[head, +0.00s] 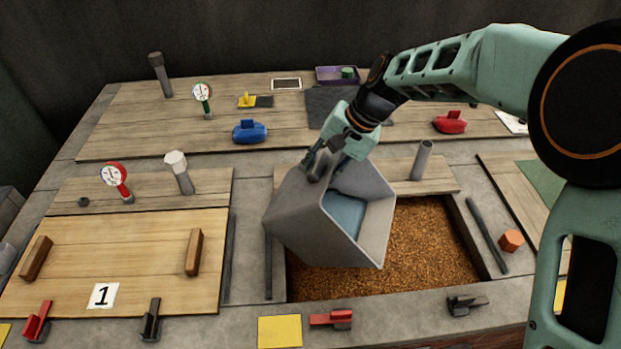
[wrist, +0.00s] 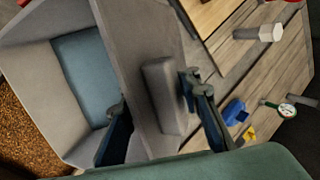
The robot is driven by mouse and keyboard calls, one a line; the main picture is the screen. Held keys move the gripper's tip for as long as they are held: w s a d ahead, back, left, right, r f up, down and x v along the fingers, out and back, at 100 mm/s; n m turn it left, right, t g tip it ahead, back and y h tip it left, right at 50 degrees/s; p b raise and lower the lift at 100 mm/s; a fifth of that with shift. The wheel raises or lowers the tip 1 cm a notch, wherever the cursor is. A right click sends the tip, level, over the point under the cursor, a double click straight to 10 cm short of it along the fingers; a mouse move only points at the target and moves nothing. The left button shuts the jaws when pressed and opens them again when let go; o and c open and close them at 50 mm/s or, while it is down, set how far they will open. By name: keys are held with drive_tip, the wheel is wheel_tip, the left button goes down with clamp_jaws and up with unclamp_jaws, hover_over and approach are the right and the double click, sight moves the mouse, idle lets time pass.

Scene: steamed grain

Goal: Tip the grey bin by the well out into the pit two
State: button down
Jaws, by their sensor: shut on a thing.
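The grey bin (head: 300,222) hangs tilted over the open pit (head: 425,245), its mouth turned toward the front right. Its inside shows bare grey walls and a blue-grey bottom, with no grain seen in it. The pit is filled with brown grain. My gripper (head: 325,158) is shut on the bin at its upper back side. In the wrist view, the fingers (wrist: 160,115) straddle a grey block-like handle on the bin's wall (wrist: 130,55). The bin hides the pit's back left part. No number shows on this pit.
A wooden lid (head: 120,255) marked 1, with two handles, lies at the left. A dark bar (head: 487,236) and an orange hexagonal piece (head: 511,240) lie right of the pit. A grey post (head: 422,161) stands behind it. Clamps and a yellow square (head: 279,331) line the front.

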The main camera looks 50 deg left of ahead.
drive_tip(key=w+d+g+y+b, duration=0.2)
drive_tip(key=w+d+y+b, duration=0.1)
drive_tip(key=d+b, duration=0.4)
drive_tip(key=w+d+g+y+b, duration=0.2)
drive_tip(key=w+d+y+b, duration=0.2)
drive_tip(key=d+b, duration=0.3)
drive_tip(key=y+b, duration=0.1)
drive_tip(key=b, duration=0.3)
drive_tip(key=shift+w+d+n+g+y+b, duration=0.3)
drive_tip(key=shift+d+g+b, duration=0.05)
drive_tip(key=shift+d+g, duration=0.05)
idle(1.1)
drive_tip(key=shift+r, duration=0.2)
idle(0.5)
